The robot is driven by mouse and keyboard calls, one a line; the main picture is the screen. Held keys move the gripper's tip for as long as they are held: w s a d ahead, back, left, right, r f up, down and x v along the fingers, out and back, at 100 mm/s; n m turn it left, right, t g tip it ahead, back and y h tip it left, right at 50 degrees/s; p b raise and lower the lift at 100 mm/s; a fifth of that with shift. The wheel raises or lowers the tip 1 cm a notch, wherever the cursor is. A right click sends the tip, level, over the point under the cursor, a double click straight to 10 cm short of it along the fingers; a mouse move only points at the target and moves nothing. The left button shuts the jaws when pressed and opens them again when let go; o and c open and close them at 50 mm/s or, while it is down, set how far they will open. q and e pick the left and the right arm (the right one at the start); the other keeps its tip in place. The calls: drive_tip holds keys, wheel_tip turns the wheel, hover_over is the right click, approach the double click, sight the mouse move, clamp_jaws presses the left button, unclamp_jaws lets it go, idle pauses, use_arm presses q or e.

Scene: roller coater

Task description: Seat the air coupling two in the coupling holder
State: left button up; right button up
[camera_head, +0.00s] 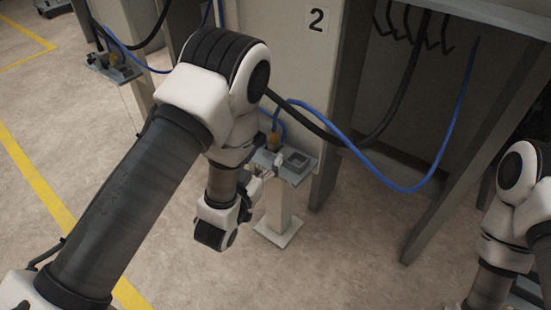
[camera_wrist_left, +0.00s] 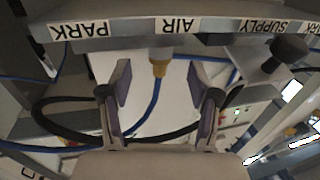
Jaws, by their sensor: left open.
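The brass air coupling (camera_head: 273,140) with its blue hose stands upright at the far left part of the grey coupling holder (camera_head: 312,170), on a pale post beside panel 2. In the left wrist view, which is upside down, the brass coupling (camera_wrist_left: 159,67) is at the AIR label of the holder edge (camera_wrist_left: 130,30). I cannot tell whether it is fully seated. My left gripper (camera_head: 262,173) is at the holder's near left side. Its fingers are spread (camera_wrist_left: 159,82), one on each side of the coupling in the picture, with visible gaps. My right gripper is outside the view.
A square opening (camera_head: 298,159) shows in the holder top. A black cable (camera_head: 330,135) and the blue hose (camera_head: 390,182) loop across the bay. A black knob (camera_wrist_left: 290,50) is near the SUPPLY label. Another holder (camera_head: 113,67) stands at far left. The floor in front is clear.

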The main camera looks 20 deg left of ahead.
sight(271, 145)
use_arm(q)
drive_tip(key=w, duration=0.2)
drive_tip(key=w+b, duration=0.1)
drive_tip(key=w, duration=0.3)
drive_tip(key=shift+w+d+r+b, duration=0.1)
drive_tip(key=shift+d+b, duration=0.25)
drive_tip(key=shift+d, duration=0.05)
clamp_jaws()
drive_tip(key=shift+r, duration=0.1)
